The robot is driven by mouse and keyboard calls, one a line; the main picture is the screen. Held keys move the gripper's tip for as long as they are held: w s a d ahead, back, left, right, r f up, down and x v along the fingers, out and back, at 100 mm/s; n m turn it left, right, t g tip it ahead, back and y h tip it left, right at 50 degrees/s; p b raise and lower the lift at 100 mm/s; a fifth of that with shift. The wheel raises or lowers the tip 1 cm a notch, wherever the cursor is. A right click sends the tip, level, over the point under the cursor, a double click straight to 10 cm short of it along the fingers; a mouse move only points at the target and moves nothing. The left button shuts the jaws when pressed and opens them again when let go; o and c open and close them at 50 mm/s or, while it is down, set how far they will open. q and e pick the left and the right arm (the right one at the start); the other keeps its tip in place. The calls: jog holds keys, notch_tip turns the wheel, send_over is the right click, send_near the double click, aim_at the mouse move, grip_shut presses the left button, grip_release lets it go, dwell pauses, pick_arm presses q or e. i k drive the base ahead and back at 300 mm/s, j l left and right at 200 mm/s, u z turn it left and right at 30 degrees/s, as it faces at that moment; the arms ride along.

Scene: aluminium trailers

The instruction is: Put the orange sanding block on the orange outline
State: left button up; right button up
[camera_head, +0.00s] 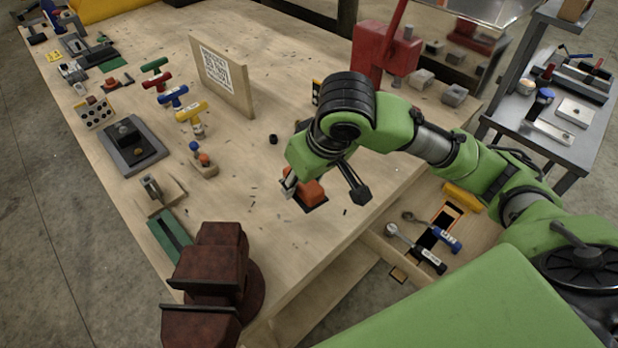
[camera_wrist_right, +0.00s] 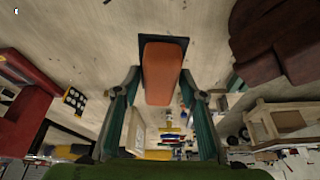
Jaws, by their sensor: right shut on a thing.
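An orange-edged dark shape (camera_head: 447,215) shows in the open drawer. My left gripper is not in view.
The open drawer (camera_head: 375,243) at the bench front holds hammers (camera_head: 425,255). A rusty red vise (camera_head: 215,265) stands at the front left corner. An upright wooden sign (camera_head: 222,75) and T-handled tools (camera_head: 190,112) stand further back. The bench middle is mostly clear.

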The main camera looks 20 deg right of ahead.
aim_at(447, 216)
jog(key=l+z, duration=0.2)
jog(key=l, duration=0.45)
jog(key=l+z, duration=0.2)
jog(key=l, duration=0.45)
jog(key=i+l+z, duration=0.2)
jog(key=l, duration=0.4)
